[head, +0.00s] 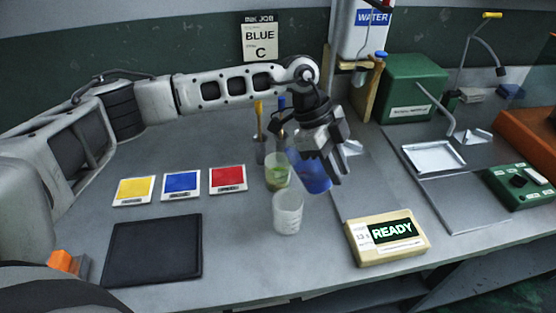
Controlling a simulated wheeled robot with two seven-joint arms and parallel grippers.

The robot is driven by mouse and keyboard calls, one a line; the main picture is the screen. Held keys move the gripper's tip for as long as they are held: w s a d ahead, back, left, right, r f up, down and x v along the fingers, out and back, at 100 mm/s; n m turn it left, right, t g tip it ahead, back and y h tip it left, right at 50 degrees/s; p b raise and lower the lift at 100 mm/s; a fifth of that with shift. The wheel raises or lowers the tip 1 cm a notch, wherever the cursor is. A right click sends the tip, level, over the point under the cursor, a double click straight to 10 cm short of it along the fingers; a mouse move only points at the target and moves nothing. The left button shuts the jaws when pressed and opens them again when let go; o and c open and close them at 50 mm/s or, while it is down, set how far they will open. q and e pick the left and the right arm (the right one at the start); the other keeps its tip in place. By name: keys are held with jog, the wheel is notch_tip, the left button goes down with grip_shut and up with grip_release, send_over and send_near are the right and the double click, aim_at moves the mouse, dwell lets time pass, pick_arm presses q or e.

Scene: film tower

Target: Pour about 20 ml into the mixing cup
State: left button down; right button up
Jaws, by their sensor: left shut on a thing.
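My left gripper (328,162) reaches in from the left and is shut on a blue cup (313,182), whose upper part is mostly hidden behind the fingers. The blue cup looks tilted and is just right of and above a translucent, graduated cup (288,213), probably the mixing cup, which stands upright on the bench and looks empty. No stream of liquid is visible between them. Another clear cup (277,173) with yellow-green content stands just behind. My right gripper is out of view.
Yellow (134,190), blue (182,184) and red (228,179) cards lie left, behind a black mat (152,250). A beige box (386,238) reading READY stands front right. A water dispenser (362,30) and green machine (413,88) stand behind. A sign (260,38) reads BLUE C.

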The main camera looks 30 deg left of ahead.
pick_arm(q)
jog(key=shift+d+f+y, duration=0.25)
jog(key=shift+f, duration=0.35)
jog(key=shift+d+f+y, duration=0.2)
jog(key=shift+f+y, duration=0.1)
jog(key=shift+f, duration=0.25)
jog(key=shift+d+f+y, duration=0.25)
jog(key=shift+f, duration=0.35)
jog(key=shift+s+d+f, duration=0.1)
jog(key=shift+d+f, duration=0.1)
jog(key=shift+f, duration=0.25)
jog(key=shift+d+r+y, duration=0.2)
jog(key=shift+d+y, duration=0.2)
jog(key=shift+y, duration=0.2)
jog(key=shift+d+y, duration=0.3)
jog(key=shift+y, duration=0.2)
jog(key=shift+s+d+f+t+y, duration=0.1)
jog(key=shift+d+f+t+y, duration=0.3)
jog(key=shift+f+y, duration=0.6)
jog(key=shift+r, duration=0.15)
